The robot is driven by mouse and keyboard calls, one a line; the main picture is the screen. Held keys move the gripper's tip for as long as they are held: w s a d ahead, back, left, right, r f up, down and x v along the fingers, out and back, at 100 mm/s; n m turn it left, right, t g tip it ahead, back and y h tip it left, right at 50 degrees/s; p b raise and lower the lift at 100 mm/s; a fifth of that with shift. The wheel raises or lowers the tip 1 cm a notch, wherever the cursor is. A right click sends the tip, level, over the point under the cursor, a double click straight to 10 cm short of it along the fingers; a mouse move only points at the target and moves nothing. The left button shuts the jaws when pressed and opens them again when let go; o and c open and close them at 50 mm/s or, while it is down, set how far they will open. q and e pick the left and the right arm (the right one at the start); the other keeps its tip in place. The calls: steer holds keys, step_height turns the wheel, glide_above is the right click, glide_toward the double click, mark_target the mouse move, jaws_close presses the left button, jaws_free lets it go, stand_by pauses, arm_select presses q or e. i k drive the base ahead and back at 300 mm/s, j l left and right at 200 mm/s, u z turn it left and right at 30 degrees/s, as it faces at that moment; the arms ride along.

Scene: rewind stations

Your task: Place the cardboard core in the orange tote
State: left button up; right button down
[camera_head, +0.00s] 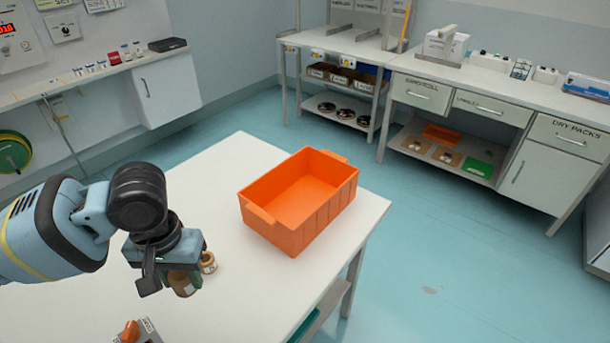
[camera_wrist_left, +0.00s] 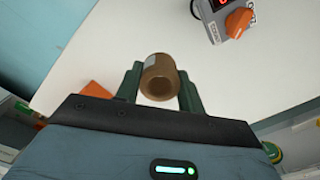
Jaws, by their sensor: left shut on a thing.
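The cardboard core (camera_wrist_left: 159,78) is a short brown tube with a pale label, its hollow end showing in the left wrist view. My left gripper (camera_wrist_left: 159,84) is shut on it, with a dark green finger on each side. The orange tote (camera_head: 276,226) stands on the table to the right of the gripper, open at the top and empty. My right gripper is not in view.
The white table (camera_head: 232,163) is mostly clear around the tote. A control box with an orange knob (camera_head: 131,331) is at the near side. A bench with cupboards (camera_head: 545,180) stands across the floor.

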mark_target(295, 215)
steer(key=i+l, duration=0.3)
steer(key=i, duration=0.15)
steer(key=i+l, duration=0.3)
steer(key=i, duration=0.15)
